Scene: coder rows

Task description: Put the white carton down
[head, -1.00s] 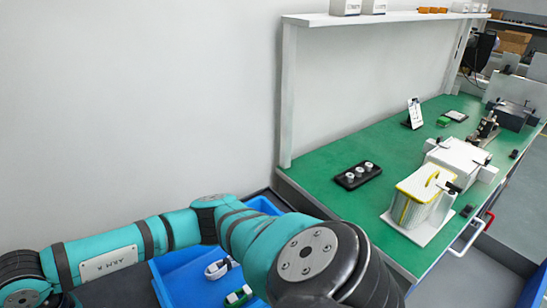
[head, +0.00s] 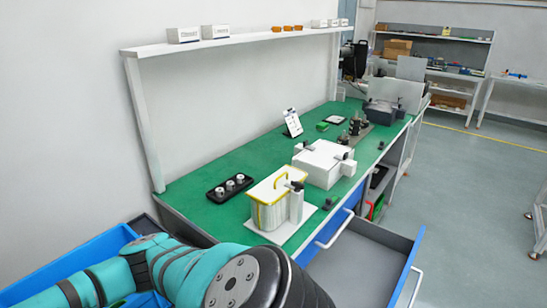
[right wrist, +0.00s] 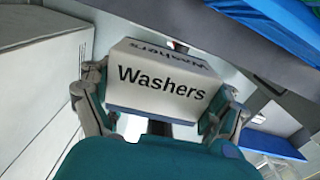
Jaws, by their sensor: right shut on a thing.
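The white carton (right wrist: 160,88), printed "Washers", fills the middle of the right wrist view. My right gripper (right wrist: 158,100) is shut on it, with one finger at its left side and one at its right side. The carton in my grip does not show in the head view. There, a teal arm of mine comes in along the bottom, and no gripper is visible. My left gripper is not in view.
The green workbench (head: 226,215) holds a yellow-edged container (head: 268,208), a white machine (head: 322,165) and a black tray with white parts (head: 229,187). An open drawer (head: 350,270) juts out at the front. Small white boxes (head: 184,35) stand on the shelf (head: 250,40). A blue bin (head: 75,262) is at lower left.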

